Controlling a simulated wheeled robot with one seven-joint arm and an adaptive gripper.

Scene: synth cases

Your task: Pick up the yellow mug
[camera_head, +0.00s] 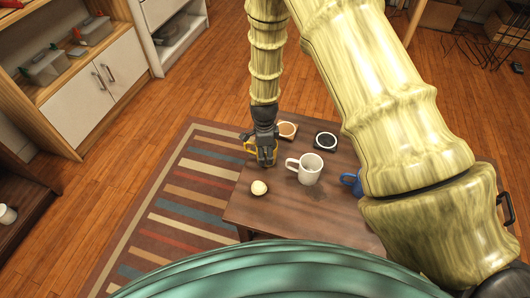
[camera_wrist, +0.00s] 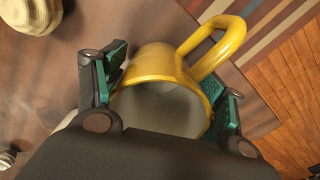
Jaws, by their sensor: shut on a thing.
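The yellow mug (camera_wrist: 152,64) is between the two fingers of my gripper (camera_wrist: 167,98) in the wrist view, one finger on each side of its body. Its open mouth faces the camera and its handle (camera_wrist: 230,45) points up and right. In the head view my gripper (camera_head: 266,160) is at the table's far left part. It hides most of the yellow mug (camera_head: 250,147), and only a yellow part shows beside the fingers. My gripper is shut on the mug. Whether the mug touches the table is hard to tell.
A blue mug (camera_head: 352,183) is partly hidden by my arm. A striped rug (camera_head: 180,205) lies left.

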